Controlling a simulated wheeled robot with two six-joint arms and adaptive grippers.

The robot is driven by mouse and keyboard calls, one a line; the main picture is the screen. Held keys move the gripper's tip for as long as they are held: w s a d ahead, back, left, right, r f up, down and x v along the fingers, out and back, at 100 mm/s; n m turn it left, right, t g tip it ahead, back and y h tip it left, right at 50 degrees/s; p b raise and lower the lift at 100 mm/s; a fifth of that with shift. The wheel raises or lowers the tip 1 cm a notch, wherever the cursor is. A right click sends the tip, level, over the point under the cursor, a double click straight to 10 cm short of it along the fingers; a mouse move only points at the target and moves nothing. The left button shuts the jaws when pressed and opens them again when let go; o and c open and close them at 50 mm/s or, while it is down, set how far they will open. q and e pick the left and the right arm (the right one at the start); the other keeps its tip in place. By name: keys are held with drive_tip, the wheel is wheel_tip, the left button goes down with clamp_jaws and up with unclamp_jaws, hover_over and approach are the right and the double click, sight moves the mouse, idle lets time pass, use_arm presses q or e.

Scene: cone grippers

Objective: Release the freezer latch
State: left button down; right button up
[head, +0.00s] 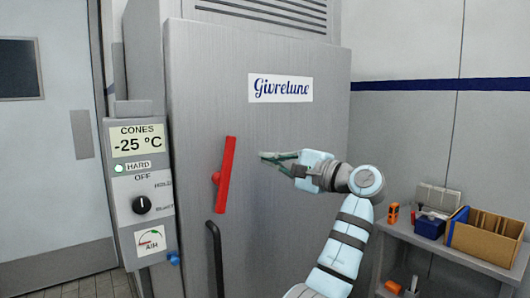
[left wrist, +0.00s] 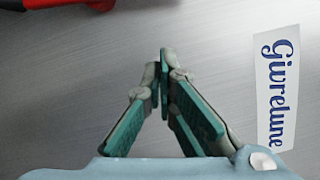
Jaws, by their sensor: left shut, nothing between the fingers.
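The freezer latch is a long red lever (head: 224,178) on the grey freezer door (head: 270,210). It stands nearly upright, leaning slightly right at the top, with a round red knob at its left side. My left gripper (head: 265,156) is just right of the lever, apart from it, pointing left. Its fingers are shut and empty. In the left wrist view the fingertips (left wrist: 163,58) meet in front of the bare door. Part of the red lever (left wrist: 60,3) shows at the top left edge there; the rest is cut off. My right gripper is not in view.
A dark door handle (head: 214,258) is below the lever. A control box (head: 140,190) reading -25 °C with a dial stands left of the door. A side table (head: 455,250) at right holds a cardboard bin (head: 488,238) and a blue box (head: 430,226).

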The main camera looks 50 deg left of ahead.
use_arm(q)
drive_tip(key=d, duration=0.7)
drive_tip(key=shift+w+d, duration=0.25)
drive_tip(key=shift+w, duration=0.2)
